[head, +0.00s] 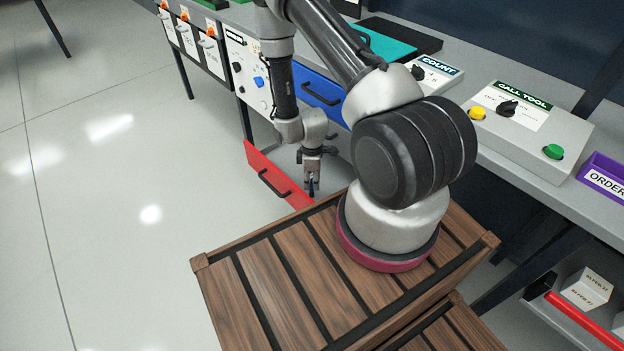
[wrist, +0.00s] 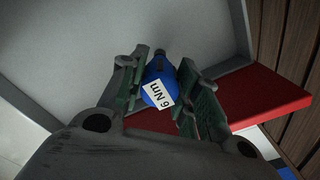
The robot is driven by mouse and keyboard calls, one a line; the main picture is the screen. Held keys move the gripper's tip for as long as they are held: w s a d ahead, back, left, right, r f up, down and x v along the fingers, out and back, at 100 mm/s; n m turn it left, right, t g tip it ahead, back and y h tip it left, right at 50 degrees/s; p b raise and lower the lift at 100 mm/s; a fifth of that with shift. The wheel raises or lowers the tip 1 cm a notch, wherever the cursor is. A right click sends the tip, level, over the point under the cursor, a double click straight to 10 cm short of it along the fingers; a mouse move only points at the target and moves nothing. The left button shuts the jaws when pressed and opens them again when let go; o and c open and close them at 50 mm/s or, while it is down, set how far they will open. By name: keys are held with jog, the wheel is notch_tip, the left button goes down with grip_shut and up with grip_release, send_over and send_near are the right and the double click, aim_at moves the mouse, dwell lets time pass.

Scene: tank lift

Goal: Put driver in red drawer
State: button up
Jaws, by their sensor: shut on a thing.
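The driver (wrist: 158,74) shows in the wrist view as a blue body with a white "6 Nm" label. My gripper (wrist: 160,92) is shut on it, one finger on each side. In the head view my gripper (head: 312,186) points down above or inside the open red drawer (head: 277,179), close behind its red front panel with a dark handle. The drawer's grey inside and red front (wrist: 268,97) also show in the wrist view. I cannot tell whether the driver touches the drawer floor.
A blue drawer (head: 318,92) sits above the red one. Wooden slats (head: 270,290) lie close to the red drawer. Open floor is at the left.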

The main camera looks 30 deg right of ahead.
jog(key=shift+f, duration=0.1)
jog(key=o, duration=1.2)
jog(key=shift+c, duration=0.2)
notch_tip(320, 180, up, 41)
jog(key=s+m+t, duration=0.2)
jog(key=m, duration=0.4)
jog(key=s+r+m+t, duration=0.2)
jog(key=s+r+m, duration=0.3)
jog(key=s+r, duration=0.9)
jog(key=s, duration=0.2)
jog(key=shift+s+a, duration=0.25)
jog(key=shift+s, duration=0.15)
